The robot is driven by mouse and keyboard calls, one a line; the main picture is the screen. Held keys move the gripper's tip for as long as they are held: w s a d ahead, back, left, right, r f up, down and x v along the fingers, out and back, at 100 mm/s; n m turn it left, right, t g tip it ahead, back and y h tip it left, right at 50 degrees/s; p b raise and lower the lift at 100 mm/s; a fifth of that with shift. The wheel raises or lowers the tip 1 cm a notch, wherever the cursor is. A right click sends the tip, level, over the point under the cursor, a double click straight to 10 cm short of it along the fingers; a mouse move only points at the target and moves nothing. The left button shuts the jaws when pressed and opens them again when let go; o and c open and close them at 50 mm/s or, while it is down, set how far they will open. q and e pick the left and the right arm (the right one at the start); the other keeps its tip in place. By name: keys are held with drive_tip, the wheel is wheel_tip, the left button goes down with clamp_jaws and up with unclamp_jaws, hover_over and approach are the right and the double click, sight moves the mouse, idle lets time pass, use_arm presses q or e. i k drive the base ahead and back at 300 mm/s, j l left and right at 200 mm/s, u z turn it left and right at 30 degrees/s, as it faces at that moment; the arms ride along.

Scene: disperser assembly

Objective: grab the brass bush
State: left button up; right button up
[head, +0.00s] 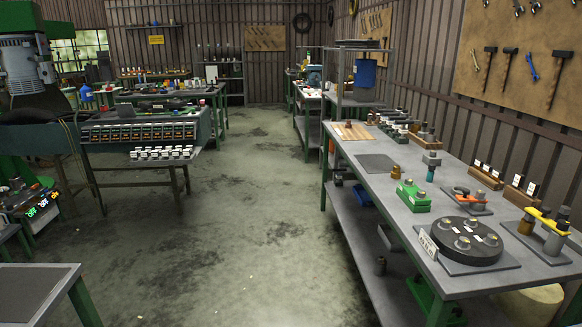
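A small brass-coloured cylinder (396,171) stands on the grey workbench (375,205) at the right, behind a green block (412,195). A second brass-brown cylinder (527,222) stands by a yellow-topped fixture (548,222) near the right edge. Small brass-coloured pieces also sit on a round black disc (467,241) at the bench's near end. I cannot tell which of these is the brass bush. Neither of my grippers is in view.
A grey post with a teal part (431,164) and an orange clamp (466,195) stand on the bench. Another bench (40,292) stands at the lower left. The concrete floor (235,220) between the benches is clear.

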sight(395, 173)
drive_tip(key=i+j+z, duration=0.1)
drive_tip(key=i+z, duration=0.3)
drive_tip(key=i+j+z, duration=0.35)
drive_tip(key=i, duration=0.2)
drive_tip(key=i+j+z, duration=0.75)
drive_tip(key=i+j, duration=0.05)
drive_tip(key=i, duration=0.05)
